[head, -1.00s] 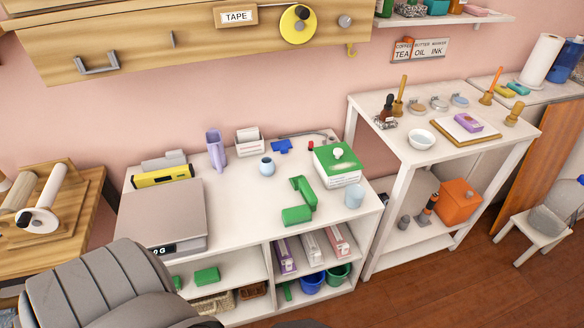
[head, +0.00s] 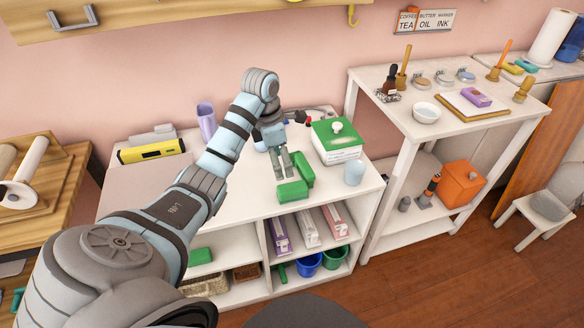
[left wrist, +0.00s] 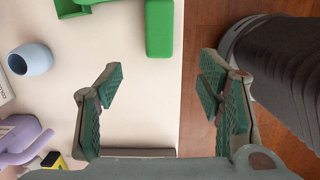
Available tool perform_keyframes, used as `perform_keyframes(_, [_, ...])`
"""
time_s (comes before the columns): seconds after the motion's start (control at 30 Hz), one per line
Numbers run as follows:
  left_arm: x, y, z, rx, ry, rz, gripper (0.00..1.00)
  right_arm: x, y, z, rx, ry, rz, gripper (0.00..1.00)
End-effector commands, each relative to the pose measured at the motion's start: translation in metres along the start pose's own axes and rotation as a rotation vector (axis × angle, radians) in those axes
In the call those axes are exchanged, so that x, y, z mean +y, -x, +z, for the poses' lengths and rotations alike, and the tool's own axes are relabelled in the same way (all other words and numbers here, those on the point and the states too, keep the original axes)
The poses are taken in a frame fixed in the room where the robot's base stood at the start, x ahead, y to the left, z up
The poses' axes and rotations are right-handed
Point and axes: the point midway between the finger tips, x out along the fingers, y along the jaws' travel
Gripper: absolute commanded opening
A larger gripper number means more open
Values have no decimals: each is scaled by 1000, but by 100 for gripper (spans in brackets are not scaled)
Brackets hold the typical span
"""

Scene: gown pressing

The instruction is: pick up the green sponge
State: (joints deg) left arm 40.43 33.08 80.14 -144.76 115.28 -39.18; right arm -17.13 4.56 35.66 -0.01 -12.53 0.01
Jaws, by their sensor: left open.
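A green block (head: 200,257), sponge-like, lies in the left shelf compartment under the white counter. A second green piece (head: 292,191) with an angled upright part lies on the countertop; it also shows at the top of the left wrist view (left wrist: 159,28). I cannot tell for sure which one is the sponge. My left gripper (head: 283,170) is over the counter, close behind the countertop green piece. In the left wrist view the gripper (left wrist: 160,92) is open and empty, its fingers wide apart, the green piece beyond the fingertips. My right gripper is not in view.
A green-lidded box (head: 338,142) and a light blue cup (head: 354,173) stand right of the gripper. A purple holder (head: 206,115) and a yellow tool (head: 152,151) are at the back left. Blue (head: 308,264) and green buckets sit in the lower shelf.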

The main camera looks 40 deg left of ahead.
Motion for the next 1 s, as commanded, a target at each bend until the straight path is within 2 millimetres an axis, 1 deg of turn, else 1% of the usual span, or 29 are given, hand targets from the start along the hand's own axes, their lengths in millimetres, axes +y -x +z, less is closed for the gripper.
perform_keyframes(0.03, [-1,-20,-1,0,0,-3,61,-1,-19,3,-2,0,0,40])
perform_keyframes(0.1, [-1,-40,-1,-1,0,-4,61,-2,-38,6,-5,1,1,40])
perform_keyframes(0.2, [-2,-67,0,-2,-1,-5,61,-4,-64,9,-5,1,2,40])
perform_keyframes(0.3, [-2,-84,0,-1,1,-6,61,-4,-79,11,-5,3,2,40])
perform_keyframes(0.43, [-2,-98,6,-2,2,-9,61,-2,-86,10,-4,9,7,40])
perform_keyframes(0.53, [0,-117,14,-3,1,-9,61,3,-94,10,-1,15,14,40])
perform_keyframes(0.63, [0,-132,13,-1,2,-8,61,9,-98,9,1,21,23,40])
perform_keyframes(0.7, [0,-135,13,-1,2,-7,61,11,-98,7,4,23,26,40])
perform_keyframes(1.0, [1,-134,13,-2,2,-7,61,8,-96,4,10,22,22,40])
